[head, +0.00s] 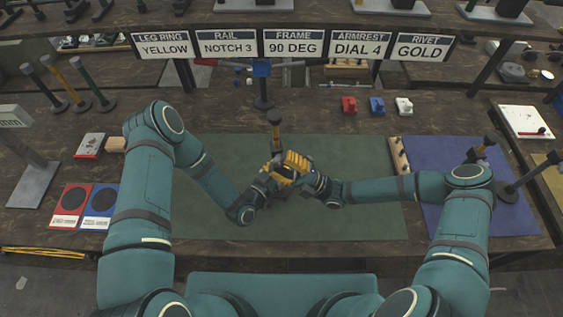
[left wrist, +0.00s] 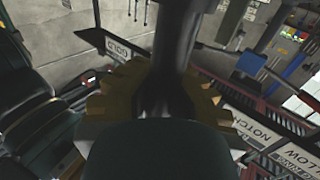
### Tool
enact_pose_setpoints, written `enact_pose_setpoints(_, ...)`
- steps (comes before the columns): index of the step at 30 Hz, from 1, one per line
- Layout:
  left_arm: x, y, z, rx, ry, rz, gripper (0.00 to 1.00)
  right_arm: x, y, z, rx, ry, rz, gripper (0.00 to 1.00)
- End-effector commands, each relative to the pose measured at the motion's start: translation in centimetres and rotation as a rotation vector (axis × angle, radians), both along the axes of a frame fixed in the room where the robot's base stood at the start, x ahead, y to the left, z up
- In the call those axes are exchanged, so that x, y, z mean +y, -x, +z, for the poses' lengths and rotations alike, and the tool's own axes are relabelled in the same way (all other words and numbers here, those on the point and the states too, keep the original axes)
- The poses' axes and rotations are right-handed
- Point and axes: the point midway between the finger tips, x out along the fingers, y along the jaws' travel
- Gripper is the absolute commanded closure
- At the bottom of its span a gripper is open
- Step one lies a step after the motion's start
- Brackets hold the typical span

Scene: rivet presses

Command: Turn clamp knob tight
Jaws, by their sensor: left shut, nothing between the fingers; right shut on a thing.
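Both of my grippers meet at the middle of the green mat, close together and overlapping in the head view. My right gripper (head: 296,164), with yellow fingers, is shut on a part that the fingers hide. My left gripper (head: 272,180) is shut and empty just left of it. A post with a dark cap (head: 275,117) rises directly behind the grippers. I cannot make out the clamp knob among the fingers. In the left wrist view, the left gripper's yellow fingers (left wrist: 165,95) flank a dark upright cylinder (left wrist: 178,50) that rises beyond them.
The green mat (head: 225,220) is mostly bare around the grippers. A blue mat (head: 460,225) lies at right with a dark stand. Red, blue and white small blocks (head: 377,106) stand behind. A sign row (head: 292,46) spans the back. Red and blue cards (head: 70,205) lie at left.

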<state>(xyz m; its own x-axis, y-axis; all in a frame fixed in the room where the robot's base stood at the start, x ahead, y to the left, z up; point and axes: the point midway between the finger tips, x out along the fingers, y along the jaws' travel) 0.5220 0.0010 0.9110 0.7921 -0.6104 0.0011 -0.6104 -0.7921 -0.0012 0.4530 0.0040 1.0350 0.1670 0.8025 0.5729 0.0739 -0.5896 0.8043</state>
Motion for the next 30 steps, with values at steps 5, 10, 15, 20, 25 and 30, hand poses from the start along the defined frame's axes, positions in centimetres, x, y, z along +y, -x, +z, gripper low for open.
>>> enact_pose_setpoints(5,-0.02,0.0,0.01,0.0,0.0,0.0,1.0,0.01,0.03,0.1,0.004,-0.031,0.003,0.99)
enact_pose_setpoints(10,-0.03,0.0,0.02,0.0,0.0,0.0,1.0,0.0,0.03,0.1,0.005,-0.037,0.003,0.99)
enact_pose_setpoints(15,-0.03,0.0,0.03,0.0,0.0,0.0,1.0,0.01,0.03,0.1,0.004,-0.036,0.002,0.99)
enact_pose_setpoints(20,-0.03,-0.01,0.04,-0.001,0.001,-0.001,1.0,0.01,0.03,0.1,0.005,-0.035,0.003,0.43)
enact_pose_setpoints(25,-0.03,-0.01,0.05,-0.001,0.001,-0.001,1.0,0.01,0.02,0.06,0.005,-0.034,0.003,0.31)
enact_pose_setpoints(30,-0.04,-0.02,0.07,-0.002,0.001,-0.001,1.0,-0.03,0.02,0.0,0.005,-0.033,0.002,0.31)
